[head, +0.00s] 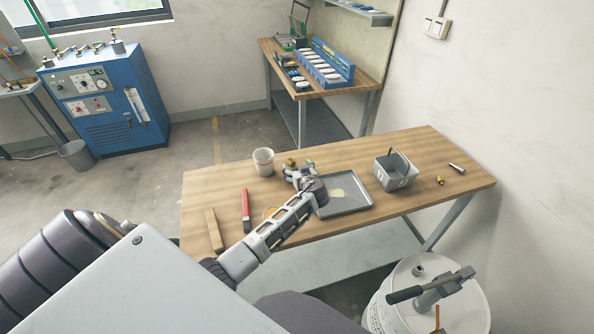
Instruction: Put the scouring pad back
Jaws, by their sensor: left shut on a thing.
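My left gripper (299,171) reaches over the wooden table, left of the grey tray (362,204). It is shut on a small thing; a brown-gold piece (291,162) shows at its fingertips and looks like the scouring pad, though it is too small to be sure. The fingers hide part of it. I cannot tell whether it touches the table. A pale patch shows inside the tray. My right gripper is not in view.
On the table (440,150) are a white cup (263,161), a grey bin with a handle (394,172), a red-handled tool (246,211), a wooden piece (214,230) and small metal parts (456,168). A white drum (450,312) stands at the front right.

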